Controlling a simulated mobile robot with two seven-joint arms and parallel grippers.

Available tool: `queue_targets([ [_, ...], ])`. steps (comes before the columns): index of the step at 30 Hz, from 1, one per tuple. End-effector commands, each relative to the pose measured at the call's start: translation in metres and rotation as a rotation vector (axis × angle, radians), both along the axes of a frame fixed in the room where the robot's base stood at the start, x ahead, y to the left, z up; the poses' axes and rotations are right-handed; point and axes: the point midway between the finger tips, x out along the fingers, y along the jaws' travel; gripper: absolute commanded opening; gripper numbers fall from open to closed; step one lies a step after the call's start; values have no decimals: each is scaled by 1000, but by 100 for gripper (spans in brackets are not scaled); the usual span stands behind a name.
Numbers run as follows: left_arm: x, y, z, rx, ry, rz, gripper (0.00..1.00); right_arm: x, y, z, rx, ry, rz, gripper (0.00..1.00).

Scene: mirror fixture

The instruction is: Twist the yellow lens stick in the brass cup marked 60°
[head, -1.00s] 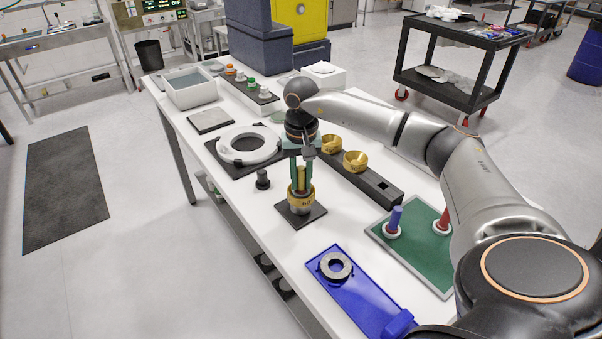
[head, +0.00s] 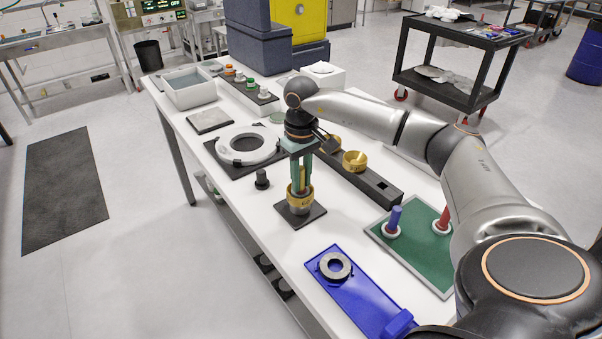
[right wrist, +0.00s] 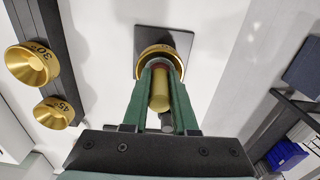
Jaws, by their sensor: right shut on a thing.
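The yellow lens stick (head: 302,178) stands upright in a brass cup (head: 300,200) on a black square plate (head: 318,212). The cup's marking is too small and partly hidden to read surely. My right gripper (head: 301,186) points down from above, its green fingers shut on the stick. In the right wrist view the stick (right wrist: 159,92) sits between the fingers, its lower end inside the cup (right wrist: 163,50). My left gripper is not in view.
Brass cups marked 30° (right wrist: 30,64) and 45° (right wrist: 54,113) sit in a dark rail (head: 372,183). A small black knob (head: 262,179) stands left of the plate. A white ring (head: 247,144), a blue tray (head: 360,297) and a green board (head: 418,245) with blue and red sticks lie around.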

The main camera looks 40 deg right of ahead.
Motion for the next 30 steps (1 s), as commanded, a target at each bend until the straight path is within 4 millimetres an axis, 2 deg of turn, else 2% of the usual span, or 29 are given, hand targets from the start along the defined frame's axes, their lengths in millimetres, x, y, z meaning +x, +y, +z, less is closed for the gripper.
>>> queue_targets([
  [5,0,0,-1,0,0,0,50,0,1,-1,1,0,109,0],
  [14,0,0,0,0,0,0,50,0,2,-1,3,1,96,0],
  [17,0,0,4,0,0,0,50,0,2,0,3,3,3,0],
  [30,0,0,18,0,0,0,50,0,1,0,1,2,-590,0],
])
